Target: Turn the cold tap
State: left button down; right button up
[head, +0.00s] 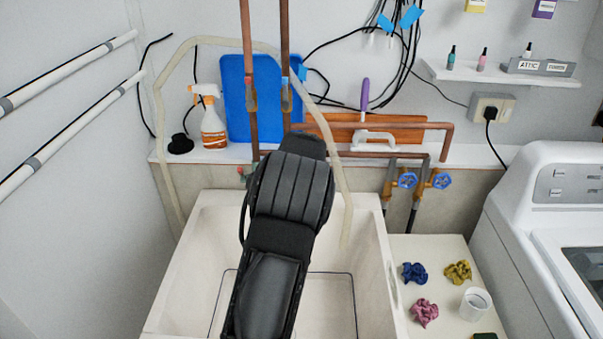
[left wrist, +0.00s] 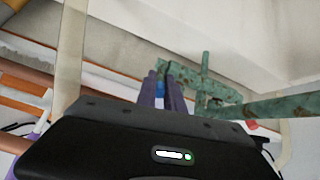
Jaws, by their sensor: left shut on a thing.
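The sink's faucet is a corroded green pipe fitting (left wrist: 205,95); only a small green bit (head: 245,172) shows beside my arm in the head view. In the left wrist view, my left gripper (left wrist: 161,82) has its purple fingers closed on a small blue part (left wrist: 160,89) at the faucet, which looks like the cold tap handle. The fingers cover most of it, so how far it is turned cannot be told. In the head view, my black arm reaches over the sink and hides the gripper. My right gripper is in neither view.
The white sink (head: 200,235) lies under my arm. Two copper pipes (head: 249,90) rise behind it. A spray bottle (head: 213,128) stands on the ledge at left.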

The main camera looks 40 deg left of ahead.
pick_arm(q)
jog(key=shift+w+r, duration=0.1)
jog(key=shift+r, duration=0.05)
jog(key=c, duration=1.5)
grip_release()
jog(key=shift+o, duration=0.2)
jog(key=b+v, duration=0.1)
jog(key=v, duration=0.6)
jog(key=shift+s+d+r, duration=0.2)
jog(key=shift+s+d, duration=0.05)
jog(key=shift+s, duration=0.05)
